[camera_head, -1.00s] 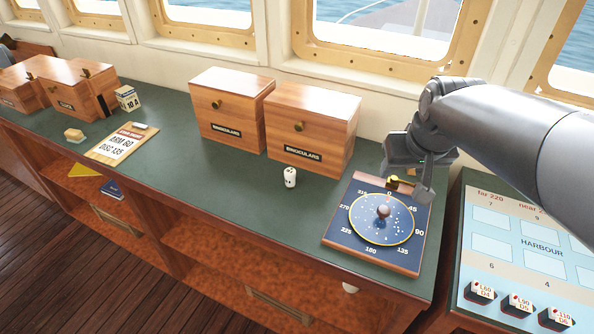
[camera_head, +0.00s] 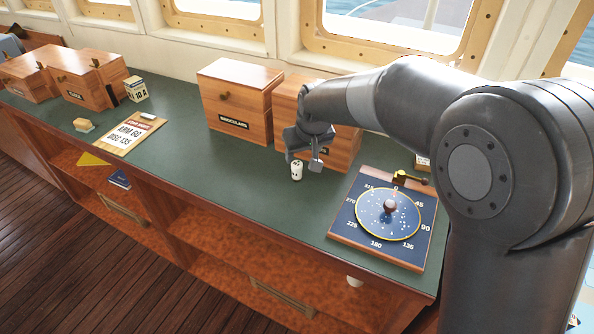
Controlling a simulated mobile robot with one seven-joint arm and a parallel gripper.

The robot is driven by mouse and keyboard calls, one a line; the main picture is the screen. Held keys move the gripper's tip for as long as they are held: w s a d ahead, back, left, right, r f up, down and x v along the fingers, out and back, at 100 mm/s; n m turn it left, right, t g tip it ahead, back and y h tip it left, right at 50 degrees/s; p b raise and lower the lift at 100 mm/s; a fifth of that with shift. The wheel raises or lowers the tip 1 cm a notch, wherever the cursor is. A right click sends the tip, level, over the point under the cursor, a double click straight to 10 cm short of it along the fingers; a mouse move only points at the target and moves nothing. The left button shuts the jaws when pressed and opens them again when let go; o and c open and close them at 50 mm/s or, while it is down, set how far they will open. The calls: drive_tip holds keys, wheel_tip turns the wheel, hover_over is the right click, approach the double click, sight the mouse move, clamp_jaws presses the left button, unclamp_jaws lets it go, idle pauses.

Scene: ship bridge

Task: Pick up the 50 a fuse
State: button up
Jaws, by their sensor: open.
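A small white cylinder (camera_head: 296,172) with a dark mark on it stands upright on the green counter top, in front of the binocular boxes. It looks like a fuse, but its rating is too small to read. My gripper (camera_head: 303,161) is open and points down just above and behind this cylinder. One finger lies close to the left of its top and the other to its right. I cannot tell whether the fingers touch it.
Two wooden binocular boxes (camera_head: 234,100) stand behind, the right one partly hidden by my arm. A blue dial board (camera_head: 348,247) lies to the right. At left are a clipboard (camera_head: 118,143), a 10 A box (camera_head: 136,89) and wooden boxes (camera_head: 85,82). Counter left of the cylinder is clear.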

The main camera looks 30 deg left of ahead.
sight(297, 164)
drive_tip(key=x, duration=0.7)
drive_tip(key=shift+s+a, duration=0.15)
drive_tip(key=shift+a, duration=0.1)
drive_tip(key=shift+c, duration=0.2)
drive_tip(key=c, duration=1)
